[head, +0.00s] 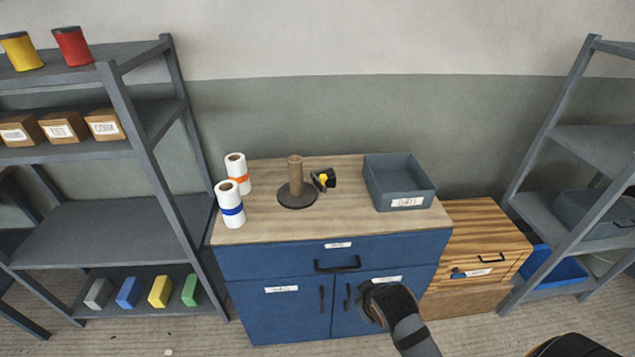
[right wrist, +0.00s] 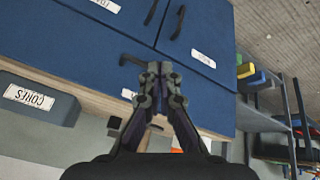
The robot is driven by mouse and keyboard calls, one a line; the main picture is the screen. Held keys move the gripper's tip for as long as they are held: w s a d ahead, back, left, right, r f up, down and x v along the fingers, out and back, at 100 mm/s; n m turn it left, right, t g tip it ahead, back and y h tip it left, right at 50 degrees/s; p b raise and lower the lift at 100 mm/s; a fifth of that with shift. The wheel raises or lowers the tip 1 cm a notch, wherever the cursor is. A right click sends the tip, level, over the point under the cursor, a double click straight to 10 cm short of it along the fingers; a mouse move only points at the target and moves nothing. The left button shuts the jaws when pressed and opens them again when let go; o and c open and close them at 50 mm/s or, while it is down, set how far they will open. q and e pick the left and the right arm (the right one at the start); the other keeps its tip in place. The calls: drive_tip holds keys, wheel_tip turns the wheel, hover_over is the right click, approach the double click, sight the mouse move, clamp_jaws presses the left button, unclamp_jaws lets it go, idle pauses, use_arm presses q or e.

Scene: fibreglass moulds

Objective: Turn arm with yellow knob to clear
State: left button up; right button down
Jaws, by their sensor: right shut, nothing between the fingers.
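A black piece with a yellow knob (head: 323,181) sits on the wooden top of the blue cabinet (head: 300,258). It is just right of a brown upright post on a round dark base (head: 297,195); I cannot tell whether the two are joined. My right gripper (head: 372,302) is in front of the cabinet doors, below the top and apart from the knob; its fingers are hard to make out there. In the right wrist view the right gripper (right wrist: 160,70) is shut and empty, near the dark drawer handle (right wrist: 137,61). The knob does not show there. My left gripper is out of view.
Two white rolls, one with a blue band (head: 229,205) and one with an orange band (head: 237,172), stand left of the post. A grey labelled tray (head: 400,165) stands at right on the top. Shelves flank the cabinet; a wooden drawer unit (head: 485,235) stands beside it.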

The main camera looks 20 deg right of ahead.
drive_tip(key=w+r+n+t, duration=0.2)
drive_tip(key=w+n+t, duration=0.1)
drive_tip(key=w, duration=0.5)
drive_tip(key=w+r+n+t, duration=0.2)
drive_tip(key=w+n+t, duration=0.1)
drive_tip(key=w, duration=0.5)
drive_tip(key=w+r+n+t, duration=0.1)
drive_tip(key=w+n+t, duration=0.2)
drive_tip(key=w, duration=0.4)
drive_tip(key=shift+w+d+r+n+t, duration=0.15)
drive_tip(key=shift+w+r+n+t, duration=0.15)
drive_tip(key=shift+w+r+t, duration=0.1)
drive_tip(key=w+a+r+n+t+y, duration=0.1)
drive_tip(key=w+a+r+n+t, duration=0.1)
drive_tip(key=w+r+n+t, duration=0.1)
drive_tip(key=shift+w+r+n, duration=0.5)
drive_tip(key=shift+w+n, duration=0.2)
